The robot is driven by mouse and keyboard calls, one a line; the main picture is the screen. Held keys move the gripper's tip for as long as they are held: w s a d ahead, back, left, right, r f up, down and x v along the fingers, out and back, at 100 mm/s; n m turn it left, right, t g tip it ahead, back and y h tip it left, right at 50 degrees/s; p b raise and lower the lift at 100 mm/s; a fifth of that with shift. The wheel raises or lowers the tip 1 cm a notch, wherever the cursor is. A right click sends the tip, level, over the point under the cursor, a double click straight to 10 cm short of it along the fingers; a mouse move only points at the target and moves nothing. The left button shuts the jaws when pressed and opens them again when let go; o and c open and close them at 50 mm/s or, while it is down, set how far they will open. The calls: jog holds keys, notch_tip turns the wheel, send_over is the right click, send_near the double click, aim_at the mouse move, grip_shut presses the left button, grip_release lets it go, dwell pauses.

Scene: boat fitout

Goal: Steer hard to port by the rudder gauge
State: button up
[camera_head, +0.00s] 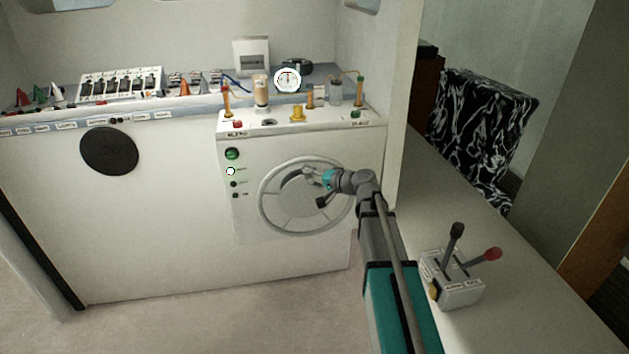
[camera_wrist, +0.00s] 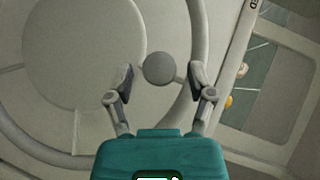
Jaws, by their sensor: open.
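The steering wheel (camera_head: 262,195) is a grey ring on the white console front. In the wrist view its rim (camera_wrist: 203,30) and broad round hub (camera_wrist: 80,50) fill much of the picture. A round grey knob (camera_wrist: 159,68) stands by the rim. My gripper (camera_wrist: 160,76) is open, with one finger on each side of the knob and small gaps showing. In the head view my gripper (camera_head: 318,176) is at the wheel's upper right and hides part of it. The rudder gauge (camera_head: 288,80) is a white round dial on the console top; its needle looks near upright, too small to read exactly.
A throttle box (camera_head: 460,290) with black and red levers sits on the right counter (camera_head: 540,300). A green button (camera_head: 232,153) and small controls are left of the wheel. Switches (camera_head: 120,83) and bottles line the console top. A white partition (camera_head: 405,100) stands right.

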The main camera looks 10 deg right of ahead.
jog(key=shift+w+a+f, duration=0.15)
jog(key=shift+w+a, duration=0.2)
jog(key=shift+c, duration=0.3)
